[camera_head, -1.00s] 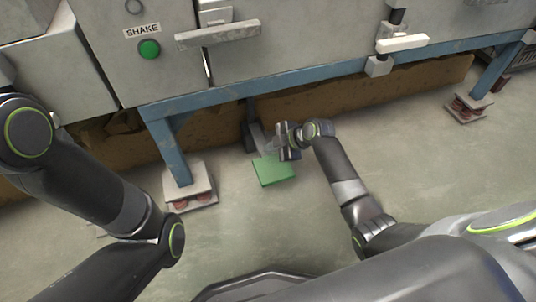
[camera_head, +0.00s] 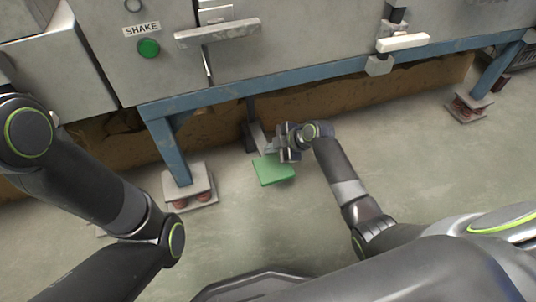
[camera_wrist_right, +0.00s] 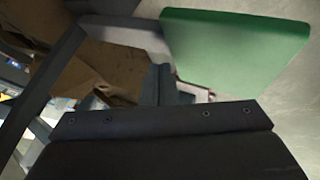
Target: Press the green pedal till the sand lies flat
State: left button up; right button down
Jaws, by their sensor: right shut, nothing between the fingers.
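The green pedal (camera_head: 273,171) is a flat plate low over the floor, under the front edge of the machine. It also shows in the right wrist view (camera_wrist_right: 235,48), large at the top right. My right gripper (camera_head: 277,142) is shut and empty, at the pedal's far edge by its grey arm. In the right wrist view the fingertips (camera_wrist_right: 160,84) lie just below the pedal's left corner; I cannot tell whether they touch it. My left arm comes in from the left, but its gripper is out of view.
A blue frame leg (camera_head: 168,150) stands left of the pedal on a grey foot (camera_head: 189,184). A green button (camera_head: 149,48) under a SHAKE label and a pale handle (camera_head: 218,34) are on the machine's front. The floor in front is clear.

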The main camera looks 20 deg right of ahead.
aim_at(277, 159)
jog(key=shift+s+f+b, duration=0.2)
jog(key=shift+f+b, duration=0.75)
jog(key=shift+f, duration=0.5)
jog(key=shift+s+f+b, duration=0.15)
jog(key=shift+f+b, duration=0.75)
jog(key=shift+f, duration=0.55)
dwell(1.9)
jog(key=shift+r, duration=0.1)
jog(key=shift+r+p, duration=2.65)
jog(key=shift+r, duration=0.1)
jog(key=shift+w+r, duration=0.15)
jog(key=shift+r, duration=0.05)
jog(key=shift+r, duration=0.25)
jog(key=r+p, duration=0.5)
jog(key=shift+w, duration=0.25)
jog(key=shift+f, duration=0.15)
